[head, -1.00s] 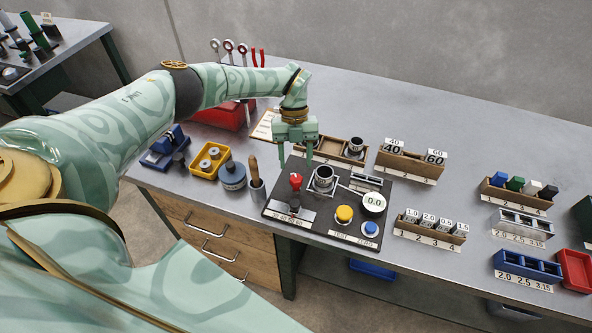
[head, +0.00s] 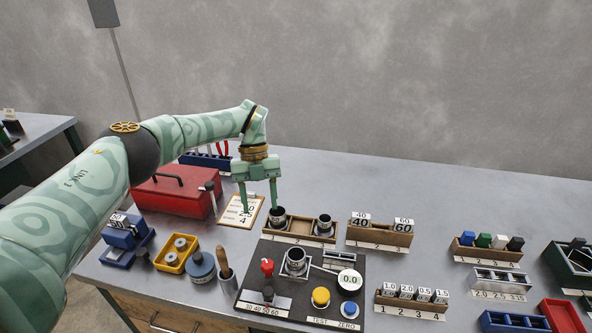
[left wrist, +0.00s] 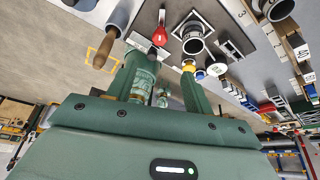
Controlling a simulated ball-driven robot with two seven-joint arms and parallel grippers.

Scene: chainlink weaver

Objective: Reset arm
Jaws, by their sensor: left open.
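My left gripper (head: 259,208) is open and empty, fingers pointing down. In the head view it appears over the gap between the clipboard (head: 234,216) and the wooden tray with two dark metal cups (head: 297,238). The right fingertip shows just above the left cup (head: 277,217); I cannot tell the height between them. In the left wrist view the two fingers (left wrist: 170,60) stand apart with nothing between them. My right gripper is in neither view.
The black test panel (head: 262,253) has a red-knobbed lever, a metal cup, yellow and blue buttons and a dial reading 0.0. A red toolbox (head: 172,190) stands left of the gripper. A wooden block tray (head: 380,235) is to the right. The air above the bench is clear.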

